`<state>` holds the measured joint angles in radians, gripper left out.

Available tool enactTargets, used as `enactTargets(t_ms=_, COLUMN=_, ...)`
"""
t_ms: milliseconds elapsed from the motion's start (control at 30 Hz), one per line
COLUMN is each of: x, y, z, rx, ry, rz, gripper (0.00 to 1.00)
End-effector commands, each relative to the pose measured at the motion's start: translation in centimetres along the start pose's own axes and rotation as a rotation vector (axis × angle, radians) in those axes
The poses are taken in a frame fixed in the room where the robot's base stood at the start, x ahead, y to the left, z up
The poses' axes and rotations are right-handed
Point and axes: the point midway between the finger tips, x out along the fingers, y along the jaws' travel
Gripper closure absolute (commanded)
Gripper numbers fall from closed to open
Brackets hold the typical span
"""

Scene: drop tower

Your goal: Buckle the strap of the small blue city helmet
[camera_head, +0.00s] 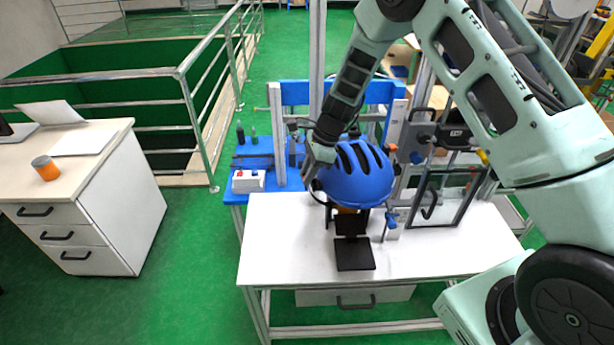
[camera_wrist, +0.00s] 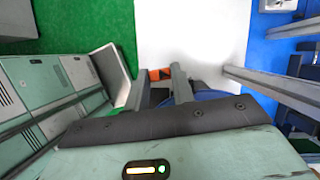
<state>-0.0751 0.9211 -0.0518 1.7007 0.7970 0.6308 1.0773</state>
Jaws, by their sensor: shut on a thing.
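The small blue city helmet (camera_head: 362,178) sits raised on a dark stand (camera_head: 352,225) over the white table, its vented shell upward. My gripper (camera_head: 314,176) is at the helmet's left side, low by its rim. A thin dark strap (camera_head: 318,197) seems to loop there, partly hidden. In the wrist view my gripper's two fingers (camera_wrist: 160,85) stand a little apart, with a sliver of the blue helmet (camera_wrist: 208,96) at their right. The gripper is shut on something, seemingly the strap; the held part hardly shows. The buckle cannot be made out.
The white table (camera_head: 285,245) is bare at front left. A clear-panelled frame (camera_head: 440,200) stands right of the helmet. A blue bench (camera_head: 262,165) with a small white box (camera_head: 248,181) is behind left. A drawer cabinet (camera_head: 95,205) stands far left.

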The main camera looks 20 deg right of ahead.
Motion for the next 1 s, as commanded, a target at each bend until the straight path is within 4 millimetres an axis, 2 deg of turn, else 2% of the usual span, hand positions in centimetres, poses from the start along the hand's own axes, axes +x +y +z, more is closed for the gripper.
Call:
enactTargets(t_ms=600, x=-4.2, y=-3.1, z=-1.6, rx=0.001, ry=0.000, rz=-0.001, gripper=0.88)
enactTargets(t_ms=700, x=-3.1, y=-3.0, z=-2.1, rx=0.001, ry=0.000, rz=0.001, gripper=0.88)
enactTargets(t_ms=1000, x=-2.3, y=-3.0, z=-2.4, rx=-0.001, ry=0.000, rz=0.001, gripper=0.88)
